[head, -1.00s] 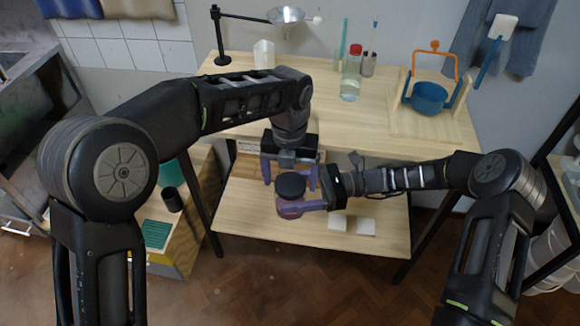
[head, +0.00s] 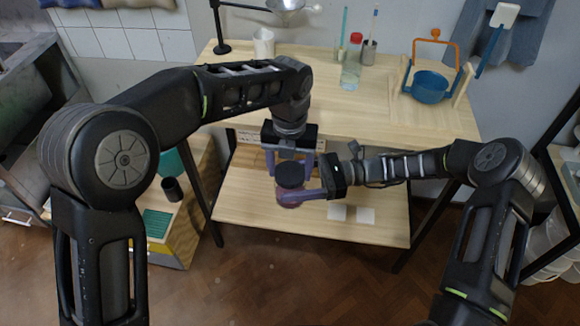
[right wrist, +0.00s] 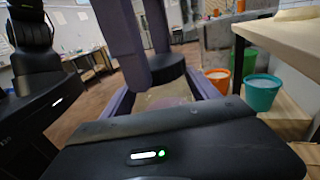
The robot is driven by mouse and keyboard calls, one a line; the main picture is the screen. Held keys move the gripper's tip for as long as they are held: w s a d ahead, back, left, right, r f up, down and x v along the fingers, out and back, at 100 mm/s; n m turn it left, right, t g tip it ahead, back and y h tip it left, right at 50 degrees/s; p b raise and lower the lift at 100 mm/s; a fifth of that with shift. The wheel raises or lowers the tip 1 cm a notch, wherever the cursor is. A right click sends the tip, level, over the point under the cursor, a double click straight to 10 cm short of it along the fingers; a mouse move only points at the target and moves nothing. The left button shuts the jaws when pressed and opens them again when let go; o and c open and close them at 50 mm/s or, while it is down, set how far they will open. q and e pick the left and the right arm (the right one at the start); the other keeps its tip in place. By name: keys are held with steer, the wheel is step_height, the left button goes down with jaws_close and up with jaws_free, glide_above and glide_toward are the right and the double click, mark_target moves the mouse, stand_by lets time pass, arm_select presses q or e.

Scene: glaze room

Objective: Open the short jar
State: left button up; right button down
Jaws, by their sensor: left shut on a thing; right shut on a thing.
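The short jar has a dark round lid (head: 290,174) and a pinkish see-through body (head: 289,198). It stands upright in the head view, in front of the lower shelf. My left gripper (head: 290,166) reaches down from above, its purple fingers on both sides of the lid, shut on it. My right gripper (head: 300,194) comes from the right and is shut on the jar body. In the right wrist view, the body (right wrist: 168,95) sits between my right fingers, below the dark lid (right wrist: 168,68). The left fingers partly hide the lid there.
The wooden worktop (head: 330,110) above carries a red-capped bottle (head: 351,72), a white cup (head: 263,43) and a blue bowl (head: 430,88) in a stand. The lower shelf (head: 250,205) holds two white tiles (head: 338,212) and has free room.

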arm_select(q)
steer(key=shift+c, duration=1.3)
steer(key=n, duration=1.4)
steer(key=shift+r, duration=0.1)
steer(key=n, duration=0.7)
steer(key=shift+n, duration=1.6)
steer(key=n, duration=0.7)
steer(key=shift+n, duration=0.4)
steer(key=n, duration=1.6)
steer(key=shift+r, duration=0.1)
steer(key=n, duration=0.6)
steer(key=shift+r, duration=0.2)
